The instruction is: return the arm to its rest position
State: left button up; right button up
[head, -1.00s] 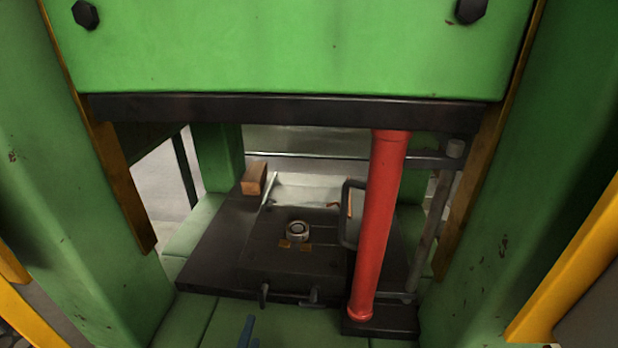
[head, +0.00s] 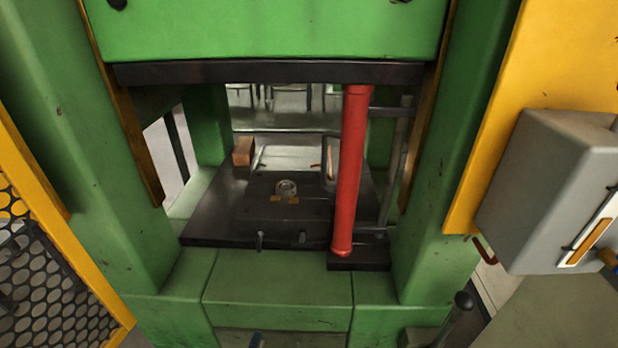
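Neither of my arms nor my grippers can be made out in the head view. The view faces a green press (head: 270,30) with a dark bed (head: 215,215) below its raised upper block. A small round metal piece (head: 286,188) sits near the middle of the bed. What my grippers hold, if anything, is hidden.
A red post (head: 350,180) stands at the bed's right side. A brown block (head: 243,151) lies at the back left. A grey box (head: 550,190) juts out at right beside a yellow panel (head: 560,60). A yellow-framed mesh guard (head: 50,270) stands at left.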

pick_arm(q)
jog(key=s+a+f+m+g, duration=0.2)
jog(key=s+f+m+g, duration=0.6)
jog(key=s+f, duration=0.65)
jog(key=s+a+f+m+g+y, duration=0.25)
jog(key=s+f+m+g, duration=0.45)
jog(key=s, duration=0.6)
notch_tip(320, 180, up, 12)
jog(key=s+a+t+p, duration=0.1)
jog(key=p, duration=1.2)
jog(key=shift+s+r+n+h, duration=0.2)
jog(key=shift+r+n+h, duration=0.05)
jog(key=shift+n+h, duration=0.1)
